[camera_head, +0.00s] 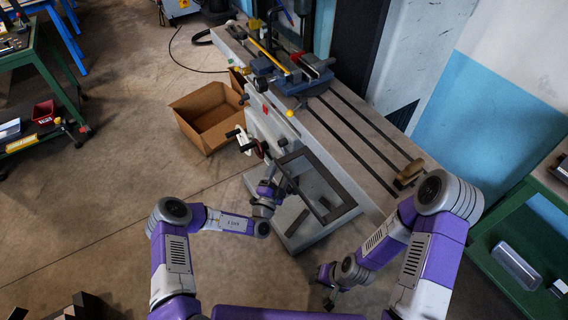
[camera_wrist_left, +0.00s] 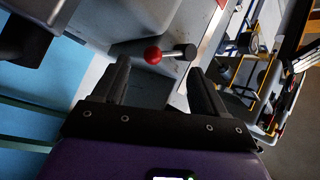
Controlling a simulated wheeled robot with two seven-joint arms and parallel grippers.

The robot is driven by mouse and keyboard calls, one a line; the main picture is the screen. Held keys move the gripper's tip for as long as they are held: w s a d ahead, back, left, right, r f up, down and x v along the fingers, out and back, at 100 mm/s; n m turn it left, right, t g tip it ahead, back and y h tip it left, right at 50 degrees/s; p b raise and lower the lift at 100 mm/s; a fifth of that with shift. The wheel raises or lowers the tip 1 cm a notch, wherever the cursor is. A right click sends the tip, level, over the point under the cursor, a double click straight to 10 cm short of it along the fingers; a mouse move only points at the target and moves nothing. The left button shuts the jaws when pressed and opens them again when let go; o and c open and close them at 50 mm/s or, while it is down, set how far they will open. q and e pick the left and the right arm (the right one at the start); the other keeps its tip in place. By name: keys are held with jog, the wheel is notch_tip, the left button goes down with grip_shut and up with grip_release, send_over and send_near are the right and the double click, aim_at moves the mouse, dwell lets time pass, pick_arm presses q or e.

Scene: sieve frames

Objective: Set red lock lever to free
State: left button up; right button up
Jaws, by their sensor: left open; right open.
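The knob appears just beyond the fingertips, with nothing gripped; the exact gap cannot be told. In the head view my left arm reaches to the front of the milling machine (camera_head: 350,130), and the lever cannot be made out clearly there. My right gripper (camera_head: 328,290) is low near the floor, open and empty.
An open cardboard box (camera_head: 207,118) stands on the floor left of the machine. A dark rectangular frame (camera_head: 318,190) lies below the table near my left arm. A wooden block (camera_head: 409,173) sits on the slotted table. A green bench (camera_head: 510,215) is at right.

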pick_arm(q)
jog(key=shift+b+x, duration=0.4)
jog(key=shift+x, duration=1.85)
jog(key=shift+c, duration=0.5)
grip_shut()
jog(key=r+n+g+p, duration=0.1)
jog(key=p, duration=0.2)
jog(key=s+n+g+p, duration=0.1)
jog(key=p, duration=0.2)
jog(key=d+r+n+g+y+p, duration=0.1)
jog(key=n+p, duration=0.1)
jog(key=p, duration=0.1)
jog(key=shift+s+r+p, duration=0.2)
jog(key=shift+r+p, duration=0.15)
jog(key=shift+p, duration=0.05)
jog(key=shift+n+p, duration=0.3)
jog(key=shift+p, duration=0.3)
jog(key=shift+o, duration=0.5)
grip_release()
jog(key=shift+f, duration=0.1)
